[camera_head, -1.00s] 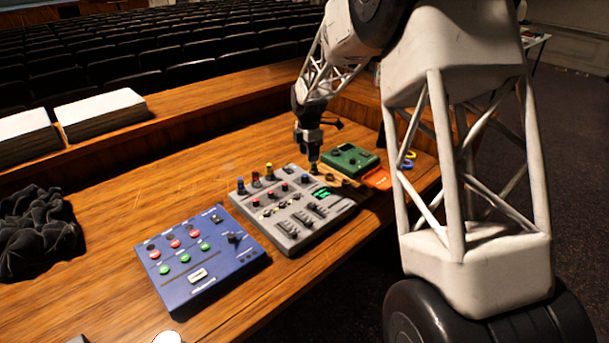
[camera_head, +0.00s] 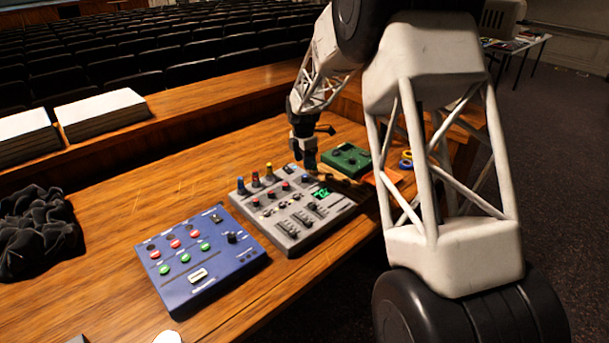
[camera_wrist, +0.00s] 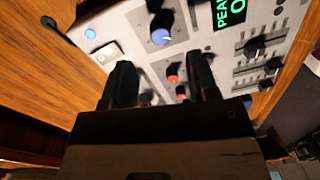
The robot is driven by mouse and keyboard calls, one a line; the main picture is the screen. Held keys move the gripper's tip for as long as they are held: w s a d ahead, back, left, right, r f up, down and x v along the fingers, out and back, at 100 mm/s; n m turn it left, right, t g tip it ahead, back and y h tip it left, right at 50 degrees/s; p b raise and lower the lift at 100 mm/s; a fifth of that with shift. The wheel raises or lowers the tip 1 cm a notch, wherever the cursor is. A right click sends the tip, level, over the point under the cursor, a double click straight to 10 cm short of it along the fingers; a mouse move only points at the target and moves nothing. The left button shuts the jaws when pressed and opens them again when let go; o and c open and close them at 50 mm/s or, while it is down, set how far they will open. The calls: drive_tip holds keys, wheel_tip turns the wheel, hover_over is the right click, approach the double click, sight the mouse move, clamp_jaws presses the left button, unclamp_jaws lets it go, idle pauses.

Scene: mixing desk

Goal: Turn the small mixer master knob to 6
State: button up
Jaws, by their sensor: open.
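The grey mixer (camera_head: 292,240) lies on the desk between a blue panel and a green box. It has coloured knobs, faders and a green display (camera_head: 321,193). In the wrist view its panel (camera_wrist: 125,22) shows a blue knob (camera_wrist: 160,37), small red knobs (camera_wrist: 172,78) and faders (camera_wrist: 255,46). My gripper (camera_head: 309,168) points down at the mixer's far edge, its fingers open. In the wrist view the gripper (camera_wrist: 162,78) has the red knobs between its fingers in the picture; contact cannot be told. Which knob is the master, and its setting, I cannot read.
The blue panel (camera_head: 185,283) with red and green buttons lies to the left. The green box (camera_head: 347,160) and an orange item (camera_head: 392,177) lie to the right. A dark cloth (camera_head: 38,235) lies at far left. Bare desk lies behind the blue panel.

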sight(305, 175)
drive_tip(key=shift+s+d+f, duration=0.1)
drive_tip(key=shift+s+f, duration=0.05)
drive_tip(key=shift+f, duration=2.95)
drive_tip(key=c, duration=0.9)
